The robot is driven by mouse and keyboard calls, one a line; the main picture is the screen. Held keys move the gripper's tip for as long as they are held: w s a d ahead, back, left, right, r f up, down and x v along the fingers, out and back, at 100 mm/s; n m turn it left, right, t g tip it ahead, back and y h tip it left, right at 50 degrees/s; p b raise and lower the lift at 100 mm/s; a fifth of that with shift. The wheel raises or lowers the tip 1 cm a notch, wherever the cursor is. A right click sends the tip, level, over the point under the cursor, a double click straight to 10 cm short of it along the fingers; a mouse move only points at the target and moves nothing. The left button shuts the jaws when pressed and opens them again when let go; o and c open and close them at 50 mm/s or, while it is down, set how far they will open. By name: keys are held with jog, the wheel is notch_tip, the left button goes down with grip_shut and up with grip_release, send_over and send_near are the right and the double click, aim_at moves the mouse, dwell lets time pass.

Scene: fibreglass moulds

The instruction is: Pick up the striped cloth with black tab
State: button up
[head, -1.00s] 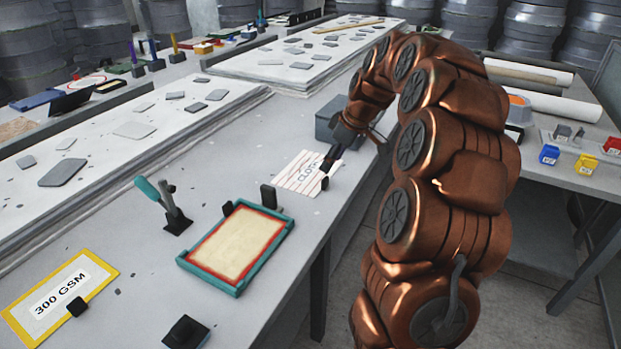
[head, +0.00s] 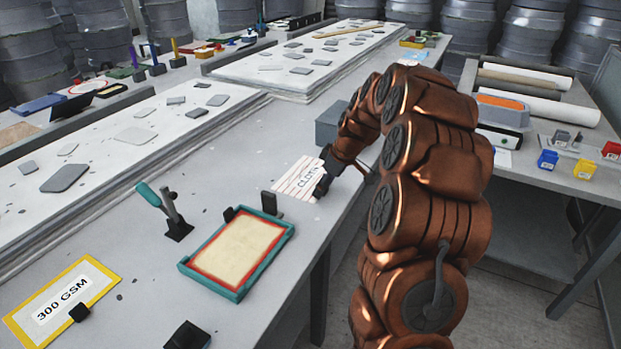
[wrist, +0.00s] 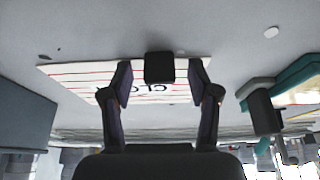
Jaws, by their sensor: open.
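The striped cloth (head: 299,178) lies flat on the grey table, white with thin red stripes and dark lettering that reads partly "CLO". It also shows in the wrist view (wrist: 75,71), with a black tab (wrist: 159,67) at its edge. My gripper (head: 318,190) is low over the cloth's right side in the head view and hides part of it. In the wrist view my gripper (wrist: 159,80) is open, with one finger on each side of the black tab. I cannot tell whether the fingers touch the cloth.
A teal-framed tray (head: 213,283) with a red border stands in front of the cloth. A grey box (head: 328,127) stands behind it. A teal-handled clamp (head: 168,212) and a yellow-framed "300 GSM" card (head: 88,273) are further left. Bare table lies left of the cloth.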

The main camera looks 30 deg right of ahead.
jog(key=c, duration=1)
jog(key=shift+r+b, duration=0.35)
jog(key=shift+r, duration=1.25)
jog(key=shift+s+r, duration=0.1)
jog(key=shift+r, duration=0.1)
jog(key=s, duration=0.5)
jog(key=s+a+r+b, duration=0.1)
jog(key=s, duration=0.4)
jog(key=s+b, duration=0.1)
jog(key=s, duration=0.4)
jog(key=shift+s+a+r, duration=0.2)
jog(key=shift+s+r, duration=0.05)
jog(key=shift+s, duration=0.15)
